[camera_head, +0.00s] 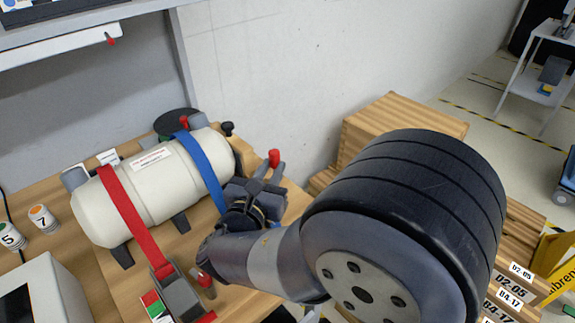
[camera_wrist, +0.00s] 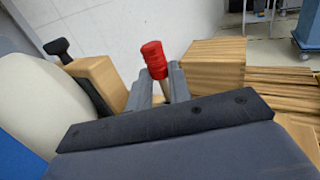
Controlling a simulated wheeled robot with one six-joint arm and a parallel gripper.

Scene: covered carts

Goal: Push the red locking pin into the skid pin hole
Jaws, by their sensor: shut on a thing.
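My gripper (camera_head: 267,174) is shut on a red-headed locking pin (camera_head: 274,157), held just past the right end of a cream tank (camera_head: 146,190). In the wrist view, the pin's red head (camera_wrist: 153,58) stands above the grey fingers, with part of a tan shank below it. My gripper (camera_wrist: 160,88) has one finger on each side of the pin. The tank lies on dark feet on a wooden table (camera_head: 85,262), with a red strap (camera_head: 131,215) and a blue strap (camera_head: 203,168) over it. I cannot make out the skid pin hole in either view.
Another red-topped pin (camera_head: 204,279) stands by the grey buckle (camera_head: 178,295) at the table's front. Numbered cups (camera_head: 42,218) stand at the left. Wooden crates (camera_head: 385,113) stand right of my gripper by the wall. My arm hides much of the table's right side.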

